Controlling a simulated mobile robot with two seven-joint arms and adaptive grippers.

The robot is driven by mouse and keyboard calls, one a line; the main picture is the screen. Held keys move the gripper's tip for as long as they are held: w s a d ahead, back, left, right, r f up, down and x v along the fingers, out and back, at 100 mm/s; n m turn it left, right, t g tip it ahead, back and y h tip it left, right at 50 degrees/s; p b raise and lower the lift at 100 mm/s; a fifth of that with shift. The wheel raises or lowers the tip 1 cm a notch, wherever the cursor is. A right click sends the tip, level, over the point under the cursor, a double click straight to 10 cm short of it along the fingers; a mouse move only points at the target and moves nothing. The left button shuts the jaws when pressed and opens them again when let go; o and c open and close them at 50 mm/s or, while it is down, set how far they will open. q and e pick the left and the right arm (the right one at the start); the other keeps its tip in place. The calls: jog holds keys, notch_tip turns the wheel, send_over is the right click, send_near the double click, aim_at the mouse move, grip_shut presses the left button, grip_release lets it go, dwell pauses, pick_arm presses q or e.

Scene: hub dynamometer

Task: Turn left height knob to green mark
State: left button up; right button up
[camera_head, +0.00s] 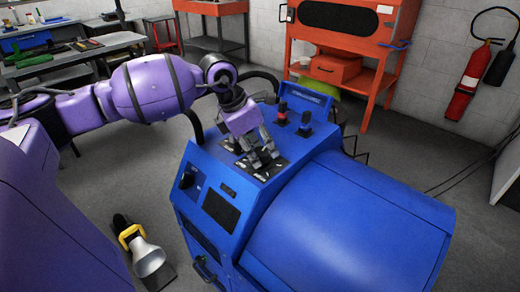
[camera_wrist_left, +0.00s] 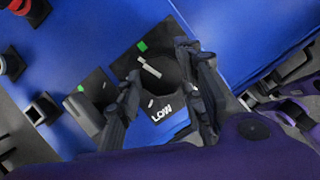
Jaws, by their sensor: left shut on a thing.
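A dark round height knob (camera_wrist_left: 166,74) with a white pointer line sits on a black plate marked LOW in the left wrist view. A green mark (camera_wrist_left: 141,46) is at that plate's upper edge. The pointer's upper end lies near the mark, with a small gap. My left gripper (camera_wrist_left: 160,77) has its fingers on either side of this knob and is shut on it. In the head view my left gripper (camera_head: 258,157) comes down on the blue machine's top panel and hides the knob. I cannot tell for sure whether it is the left knob. My right gripper is not in view.
A second black plate with a green mark (camera_wrist_left: 81,88) is beside the gripped knob. A red-topped control (camera_head: 282,114) and a black knob (camera_head: 304,124) stand farther back. The blue machine's rounded cover (camera_head: 350,225) lies to the right.

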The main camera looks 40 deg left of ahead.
pick_arm(q)
jog(key=shift+w+a+r+m+g+h+b, duration=0.15)
jog(key=shift+m+h+b, duration=0.1)
jog(key=shift+m, duration=0.55)
jog(key=shift+w+a+m+g+h+b, duration=0.15)
jog(key=shift+m+h, duration=0.1)
jog(key=shift+m, duration=0.55)
jog(key=shift+d+r, duration=0.1)
jog(key=o, duration=0.8)
jog(key=shift+o, duration=1.3)
jog(key=shift+w, duration=0.1)
jog(key=shift+d+f, duration=0.1)
jog(key=shift+f, duration=0.1)
jog(key=shift+m, duration=0.3)
jog(key=shift+s+a+r, duration=0.2)
jog(key=shift+s+r, duration=0.05)
jog(key=shift+r, duration=0.2)
jog(key=v, duration=1.1)
jog(key=shift+w, duration=0.15)
